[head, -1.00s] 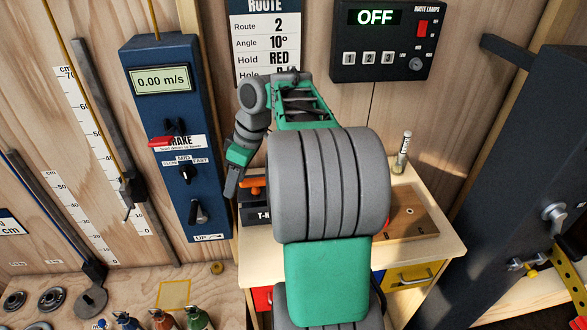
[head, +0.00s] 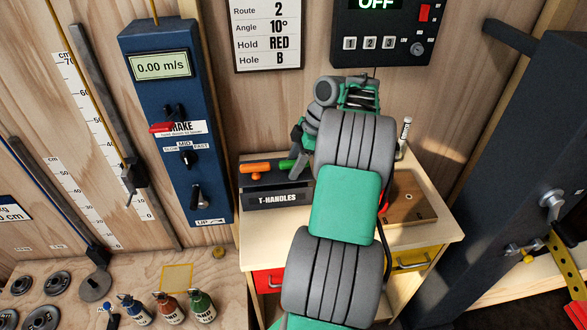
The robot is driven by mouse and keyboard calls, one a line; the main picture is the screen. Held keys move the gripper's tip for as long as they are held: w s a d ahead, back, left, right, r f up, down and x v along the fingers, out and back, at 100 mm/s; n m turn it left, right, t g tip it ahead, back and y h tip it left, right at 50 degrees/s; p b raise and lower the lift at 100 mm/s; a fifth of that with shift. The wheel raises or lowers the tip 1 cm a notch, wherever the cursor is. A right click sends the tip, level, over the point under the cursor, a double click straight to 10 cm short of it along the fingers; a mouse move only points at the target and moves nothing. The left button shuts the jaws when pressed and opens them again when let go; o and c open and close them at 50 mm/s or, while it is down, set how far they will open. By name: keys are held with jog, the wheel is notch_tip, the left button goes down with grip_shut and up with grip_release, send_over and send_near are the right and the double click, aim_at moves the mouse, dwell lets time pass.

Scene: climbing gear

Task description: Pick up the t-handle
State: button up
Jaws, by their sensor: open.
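A black holder labelled T-HANDLES (head: 283,197) stands at the left of the small wooden table. An orange t-handle (head: 255,168) lies at the holder's left, with its grip clear to see. A green t-handle (head: 287,165) is to its right, its right part hidden by my arm and gripper. My gripper (head: 297,151) is open and hangs just above or beside the green t-handle. Its fingers are small and partly hidden, so I cannot tell whether they touch the handle. Any t-handle further right is behind my arm.
A blue control box (head: 178,120) with a red brake lever is on the wall to the left. A wooden board (head: 411,198) and a small bottle (head: 404,133) are on the table to the right. A dark panel (head: 520,190) stands further right.

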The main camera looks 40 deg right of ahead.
jog(key=shift+c, duration=0.6)
grip_shut()
jog(key=shift+r, duration=0.1)
